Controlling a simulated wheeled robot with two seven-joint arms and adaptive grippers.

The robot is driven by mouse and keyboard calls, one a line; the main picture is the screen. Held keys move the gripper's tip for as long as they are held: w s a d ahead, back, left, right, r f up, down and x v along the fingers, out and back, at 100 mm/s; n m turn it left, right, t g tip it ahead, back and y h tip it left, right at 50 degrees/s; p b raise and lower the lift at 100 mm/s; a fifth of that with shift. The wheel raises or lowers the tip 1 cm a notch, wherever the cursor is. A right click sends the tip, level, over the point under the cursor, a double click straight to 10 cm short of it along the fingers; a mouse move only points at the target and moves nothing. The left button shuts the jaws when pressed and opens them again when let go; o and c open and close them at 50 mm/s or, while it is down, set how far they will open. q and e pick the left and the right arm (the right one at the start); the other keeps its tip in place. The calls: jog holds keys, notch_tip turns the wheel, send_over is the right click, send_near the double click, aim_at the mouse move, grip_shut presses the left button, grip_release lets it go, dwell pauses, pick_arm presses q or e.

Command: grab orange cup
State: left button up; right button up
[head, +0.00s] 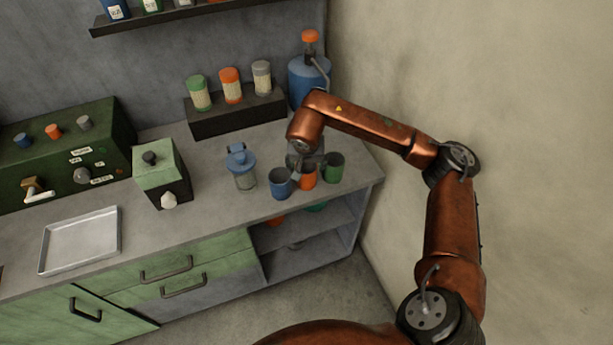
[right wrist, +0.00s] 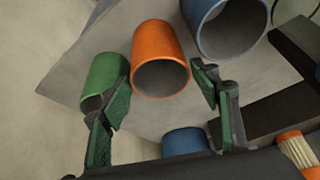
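The orange cup (head: 308,179) stands on the grey counter between the blue cup (head: 281,184) and the green cup (head: 334,168). My right gripper (head: 304,164) is over it in the head view and hides part of it. In the right wrist view the orange cup (right wrist: 160,62) appears between the two spread fingers of the right gripper (right wrist: 161,80), with its open mouth toward them. The fingers are open and hold nothing. One finger overlaps the green cup (right wrist: 103,80) in this view; I cannot tell whether they touch. My left gripper is not in view.
A blue-lidded jar (head: 242,170) stands left of the cups. A dark block with several lidded canisters (head: 236,118) and a blue bottle (head: 307,82) stand behind. A metal tray (head: 80,241) lies at left. The counter's front edge is close to the cups.

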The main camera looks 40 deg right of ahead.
jog(key=c, duration=1.4)
